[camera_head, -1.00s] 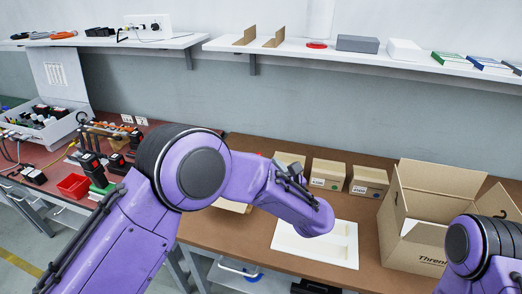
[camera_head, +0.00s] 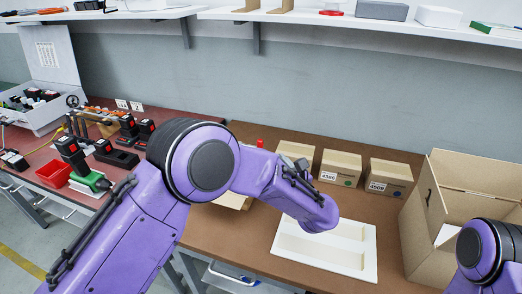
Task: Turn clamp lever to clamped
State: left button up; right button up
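I cannot make out a clamp lever for certain. Several black-and-red power screwdrivers stand on the red-brown bench at the left, one of them (camera_head: 72,152) behind a red bin. A small black handwheel-like part (camera_head: 73,101) shows behind them, too small to tell what it is. My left arm crosses the middle of the view, and its forearm end is over the white tray (camera_head: 365,262). Neither gripper shows; the left one is hidden or out of frame beyond the forearm. My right arm shows only at the lower right edge.
A red bin (camera_head: 52,173) sits at the front of the left bench. Small cartons (camera_head: 340,167) line the back of the brown bench. A large open carton (camera_head: 430,228) stands at the right. A loaded wall shelf (camera_head: 290,17) runs above.

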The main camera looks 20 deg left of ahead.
aim_at(260, 144)
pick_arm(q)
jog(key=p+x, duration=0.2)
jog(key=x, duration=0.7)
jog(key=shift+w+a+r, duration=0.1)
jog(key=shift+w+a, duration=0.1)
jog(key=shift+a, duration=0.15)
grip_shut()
